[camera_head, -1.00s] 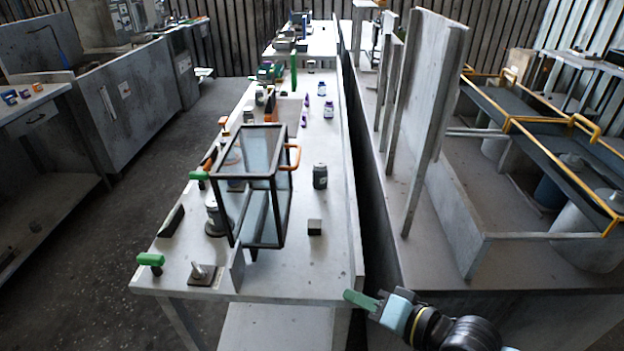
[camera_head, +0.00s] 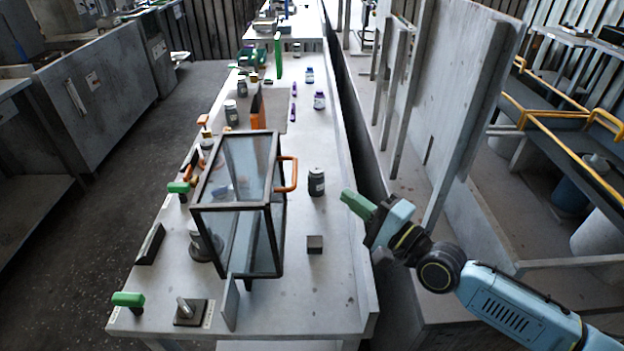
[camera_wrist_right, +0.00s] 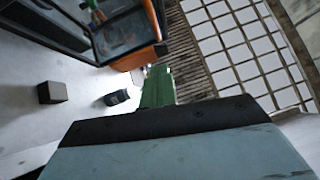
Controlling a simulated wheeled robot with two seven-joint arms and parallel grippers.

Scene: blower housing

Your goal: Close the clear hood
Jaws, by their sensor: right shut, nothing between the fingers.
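The clear hood (camera_head: 240,205) is a dark-framed box with transparent panes, raised open on the white bench. Its orange handle (camera_head: 288,174) sticks out from its right side. My right gripper (camera_head: 352,202), with green fingers, is shut and empty, right of the hood and apart from it, near the bench's right edge. In the right wrist view, the green fingers (camera_wrist_right: 157,86) show at the centre, with part of the hood (camera_wrist_right: 125,30) at the top. My left gripper is not in view.
A dark jar (camera_head: 316,182) stands between the hood and my right gripper. A small dark cube (camera_head: 315,245) sits in front of it. A tall grey partition (camera_head: 470,80) rises on the right.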

